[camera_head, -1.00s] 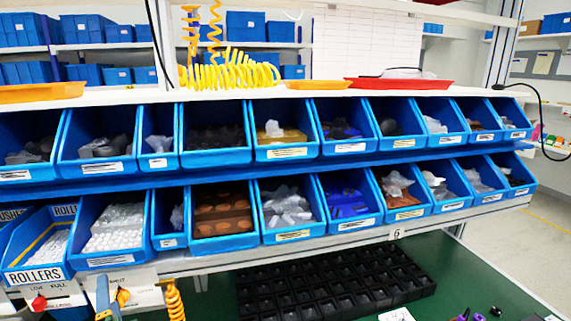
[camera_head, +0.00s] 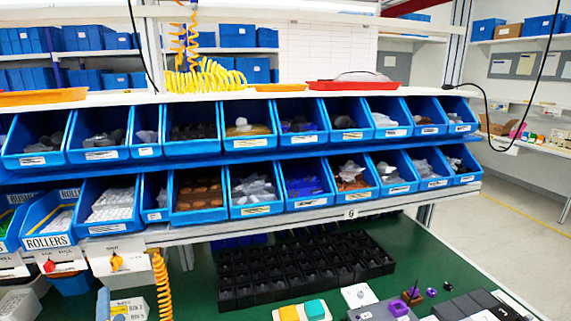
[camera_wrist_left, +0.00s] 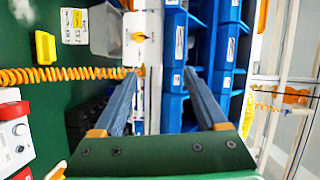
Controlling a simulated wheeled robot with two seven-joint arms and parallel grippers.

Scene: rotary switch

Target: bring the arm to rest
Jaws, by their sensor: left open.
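Two white switch plates hang under the left end of the rack in the head view. One has a red rotary knob (camera_head: 49,266), the other an orange rotary knob (camera_head: 116,262). The orange knob (camera_wrist_left: 140,37) also shows in the left wrist view, beyond the fingers and up. My left gripper (camera_wrist_left: 160,74) is open and empty there, its two blue-grey fingers well apart. In the head view only the tips of my left gripper (camera_head: 111,308) show at the bottom left, below the orange knob and apart from it. My right gripper is out of view.
Blue bins (camera_head: 255,188) fill two rack rows above. An orange coiled hose (camera_head: 162,285) hangs close right of my left gripper. A black compartment tray (camera_head: 300,270) lies on the green table (camera_head: 425,245). Coloured blocks and grey boxes line the near edge.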

